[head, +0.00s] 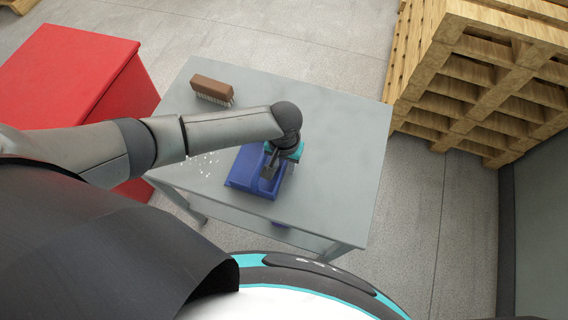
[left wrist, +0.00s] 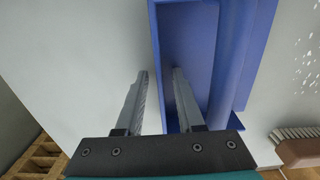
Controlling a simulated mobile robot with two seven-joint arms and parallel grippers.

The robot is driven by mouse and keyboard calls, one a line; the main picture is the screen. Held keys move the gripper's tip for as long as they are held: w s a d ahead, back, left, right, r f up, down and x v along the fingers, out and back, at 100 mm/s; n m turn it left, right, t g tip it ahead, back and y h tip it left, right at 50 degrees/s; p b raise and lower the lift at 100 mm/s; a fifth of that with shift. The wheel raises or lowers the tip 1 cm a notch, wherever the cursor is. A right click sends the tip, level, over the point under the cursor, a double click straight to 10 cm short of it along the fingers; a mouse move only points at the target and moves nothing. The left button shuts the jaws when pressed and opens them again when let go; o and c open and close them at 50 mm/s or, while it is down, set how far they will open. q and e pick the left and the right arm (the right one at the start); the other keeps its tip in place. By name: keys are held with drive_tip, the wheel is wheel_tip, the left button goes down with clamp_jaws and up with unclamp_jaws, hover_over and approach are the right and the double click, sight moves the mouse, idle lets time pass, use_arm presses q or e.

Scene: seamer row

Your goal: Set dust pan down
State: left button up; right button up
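The blue dust pan (head: 240,178) lies on the grey table, near its front edge, and looks flat on the top. My left gripper (head: 268,172) is over its right part, pointing down. In the left wrist view, the dust pan (left wrist: 232,60) fills the upper middle. The left gripper's two fingers (left wrist: 160,72) stand apart, one on each side of the pan's near side wall, with a gap showing between them. The gripper looks open. Whether a finger touches the wall is hard to tell. My right gripper is not in view.
A brown brush (head: 211,88) lies at the table's back left, bristles down. White bits (head: 205,163) are scattered left of the pan. The grey table's (head: 335,150) right side is clear. A red cabinet (head: 70,65) stands left, wooden pallets (head: 490,70) right.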

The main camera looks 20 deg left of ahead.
use_arm(q)
wheel_tip(320, 180, up, 12)
drive_tip(key=p, duration=0.3)
drive_tip(key=shift+r, duration=0.15)
